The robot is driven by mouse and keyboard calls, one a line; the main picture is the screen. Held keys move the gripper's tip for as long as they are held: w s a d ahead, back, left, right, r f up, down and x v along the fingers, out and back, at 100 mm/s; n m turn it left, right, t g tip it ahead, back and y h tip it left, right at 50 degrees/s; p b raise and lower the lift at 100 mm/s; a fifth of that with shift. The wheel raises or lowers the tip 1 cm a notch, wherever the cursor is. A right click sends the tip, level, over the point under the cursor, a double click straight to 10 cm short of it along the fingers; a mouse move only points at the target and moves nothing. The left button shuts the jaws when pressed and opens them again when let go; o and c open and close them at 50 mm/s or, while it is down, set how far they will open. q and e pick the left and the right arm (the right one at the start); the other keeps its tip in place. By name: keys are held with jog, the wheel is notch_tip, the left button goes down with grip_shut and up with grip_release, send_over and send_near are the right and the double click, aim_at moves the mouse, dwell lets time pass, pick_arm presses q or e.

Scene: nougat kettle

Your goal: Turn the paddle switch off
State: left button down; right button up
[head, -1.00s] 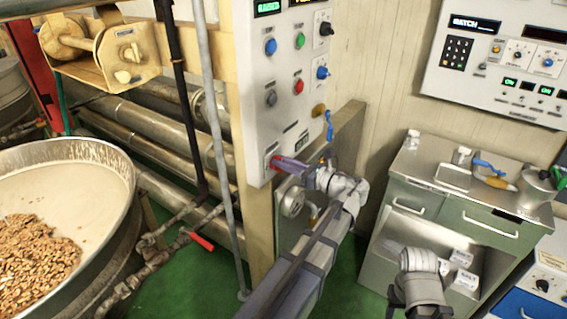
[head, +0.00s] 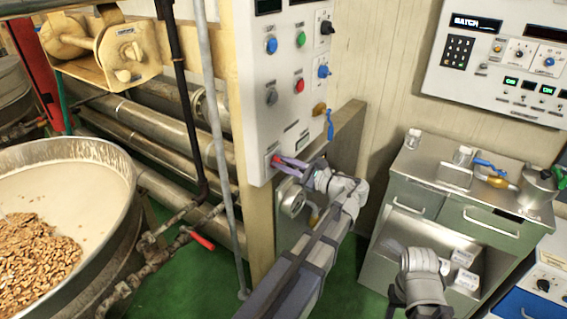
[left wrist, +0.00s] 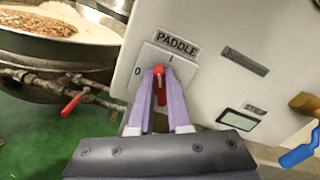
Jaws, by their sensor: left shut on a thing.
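The paddle switch is a red knob (left wrist: 160,86) on a white plate under the label PADDLE, with marks 0 and I. In the left wrist view the knob stands nearly upright in the picture, and its tip lies between the two marks. My left gripper (left wrist: 161,92) is shut on the knob, with one purple finger on each side. In the head view my left gripper (head: 289,165) is at the lower part of the white control panel (head: 284,120), and its fingers partly hide the red knob (head: 275,160). My right gripper does not show clearly; only grey arm parts appear at lower right.
A large pan (head: 118,205) of nuts and a red-handled pipe valve (head: 202,241) are at left. A steel cabinet (head: 470,190) stands at right. Green floor is open below.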

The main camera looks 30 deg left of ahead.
pick_arm(q)
jog(key=n, duration=0.6)
jog(key=shift+s+f+n+b, duration=0.3)
jog(key=shift+s+f+n, duration=0.1)
jog(key=shift+f+n, duration=0.05)
jog(key=shift+n, duration=1.25)
jog(key=shift+f+n, duration=0.15)
jog(key=shift+n, duration=1.25)
jog(key=c, duration=0.9)
grip_release()
jog(key=shift+o, duration=0.2)
jog(key=d, duration=0.7)
jog(key=shift+s+d, duration=0.3)
jog(key=shift+d, duration=0.05)
